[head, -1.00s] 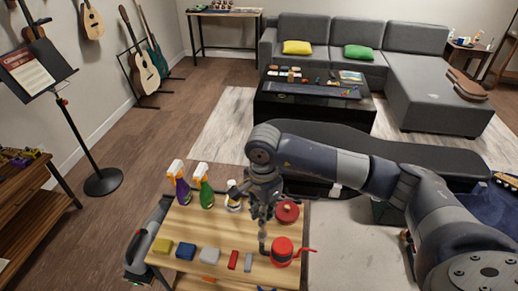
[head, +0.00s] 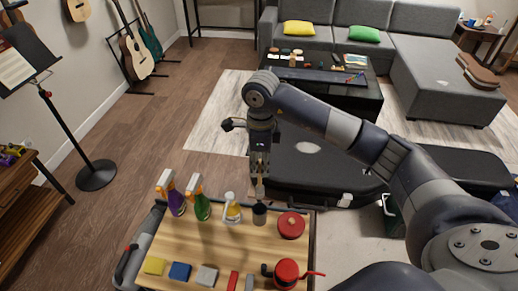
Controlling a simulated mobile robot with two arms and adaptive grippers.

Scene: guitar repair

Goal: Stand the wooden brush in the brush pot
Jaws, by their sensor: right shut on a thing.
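My right gripper (head: 260,172) points down over the back part of the wooden bench top. It is shut on the wooden brush (head: 260,188), a slim tan piece that hangs roughly upright below the fingers. Its upper part is hidden by the gripper. The brush pot (head: 260,214), a small dark cup, stands on the bench right below it. The lower end of the brush shows at the pot's rim; I cannot tell whether it is inside or just above. My left gripper is not in view.
On the bench top (head: 225,248), purple (head: 176,203) and green (head: 202,208) spray bottles and a yellowish bottle (head: 232,212) stand left of the pot. A red round tin (head: 291,225) is to its right. A red pot (head: 286,272) and coloured blocks line the front.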

